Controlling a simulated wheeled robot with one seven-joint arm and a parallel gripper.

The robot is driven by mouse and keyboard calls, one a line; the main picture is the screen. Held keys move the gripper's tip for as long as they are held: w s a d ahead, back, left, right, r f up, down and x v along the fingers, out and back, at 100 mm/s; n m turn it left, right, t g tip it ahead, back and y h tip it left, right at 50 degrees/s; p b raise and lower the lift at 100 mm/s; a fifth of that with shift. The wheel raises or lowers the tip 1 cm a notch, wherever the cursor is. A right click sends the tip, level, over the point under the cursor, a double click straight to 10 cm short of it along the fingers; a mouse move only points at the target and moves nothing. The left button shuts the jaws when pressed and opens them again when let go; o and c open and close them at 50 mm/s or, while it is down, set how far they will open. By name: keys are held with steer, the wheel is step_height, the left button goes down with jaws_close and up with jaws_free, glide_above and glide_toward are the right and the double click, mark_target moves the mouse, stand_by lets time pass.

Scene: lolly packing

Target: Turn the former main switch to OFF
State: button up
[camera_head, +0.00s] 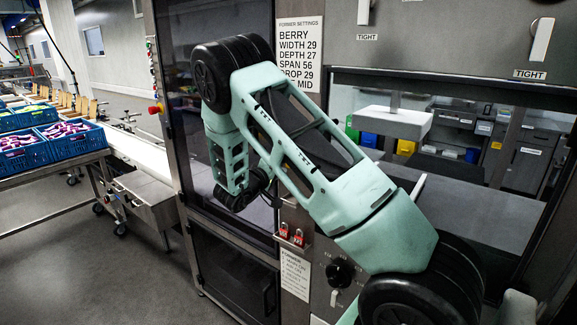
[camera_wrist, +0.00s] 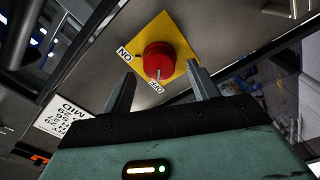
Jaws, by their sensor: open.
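The main switch is a red round knob (camera_wrist: 158,62) on a yellow plate (camera_wrist: 180,40) in the wrist view. The plate is marked ON at its left and OFF below the knob. A pale pointer line on the knob's lower edge points toward OFF. My gripper (camera_wrist: 161,84) is open and empty. Its two fingers stand apart, below and to either side of the knob in the picture, with no visible contact. In the head view I cannot make out the switch or my gripper, and my arm covers part of the machine front.
A settings sign (camera_head: 298,42) hangs on the machine post. Red padlocks (camera_head: 291,234) and a black dial (camera_head: 341,272) sit lower on the machine. White TIGHT handles (camera_head: 543,35) are on the upper panel. Blue crates (camera_head: 72,147) stand at left beside clear floor.

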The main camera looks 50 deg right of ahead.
steer(key=s+a+b, duration=0.1)
steer(key=a+b, duration=0.4)
steer(key=a, duration=0.9)
steer(key=shift+a+f, duration=0.15)
steer(key=shift+a, duration=0.2)
steer(key=shift+s, duration=0.1)
